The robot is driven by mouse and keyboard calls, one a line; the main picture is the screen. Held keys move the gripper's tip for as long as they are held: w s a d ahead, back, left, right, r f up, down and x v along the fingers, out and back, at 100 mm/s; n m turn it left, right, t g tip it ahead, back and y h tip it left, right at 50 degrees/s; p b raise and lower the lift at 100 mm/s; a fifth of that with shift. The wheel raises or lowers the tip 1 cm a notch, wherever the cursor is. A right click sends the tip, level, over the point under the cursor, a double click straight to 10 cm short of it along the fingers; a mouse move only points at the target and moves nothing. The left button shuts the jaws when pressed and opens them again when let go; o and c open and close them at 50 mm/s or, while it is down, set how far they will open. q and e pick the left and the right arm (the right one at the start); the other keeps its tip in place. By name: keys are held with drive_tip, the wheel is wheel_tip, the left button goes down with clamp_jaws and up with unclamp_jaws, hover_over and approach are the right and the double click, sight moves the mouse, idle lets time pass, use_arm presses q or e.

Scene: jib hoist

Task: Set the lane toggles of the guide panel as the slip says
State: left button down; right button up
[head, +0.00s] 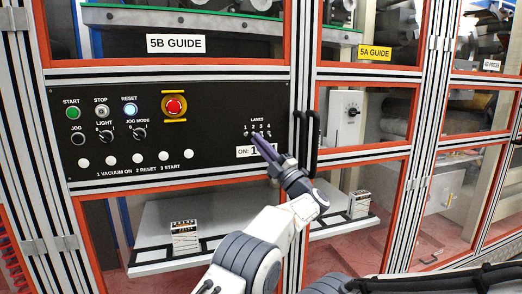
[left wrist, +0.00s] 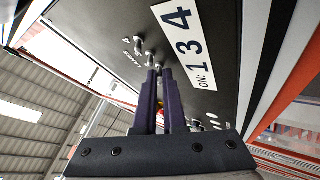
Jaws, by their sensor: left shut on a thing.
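The guide panel (head: 215,110) is black, with a row of small metal lane toggles (head: 269,134) under the numbers 1 to 4 at its right. Some toggles (left wrist: 138,45) also show in the left wrist view. The white slip (left wrist: 190,45) below them reads "ON: 1 3 4"; in the head view my gripper partly covers the slip (head: 243,152). My left gripper (head: 256,138) has dark purple fingers and reaches up to the row. It is shut on a lane toggle near the number 2; the fingers (left wrist: 160,72) hide its lever. My right gripper is not in view.
Panel buttons include a green START (head: 72,113), blue RESET (head: 130,110) and a red emergency stop (head: 174,106). Black door handles (head: 314,130) stand close to the right of the toggles. A shelf with a small carton (head: 184,238) lies below, behind glass.

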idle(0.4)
use_arm(q)
drive_tip(key=c, duration=1.3)
unclamp_jaws()
drive_tip(key=shift+o, duration=0.2)
drive_tip(key=b+v, duration=0.2)
drive_tip(key=v, duration=0.8)
drive_tip(key=shift+f, duration=0.2)
drive_tip(key=shift+s+d, duration=0.15)
drive_tip(key=shift+d, duration=0.05)
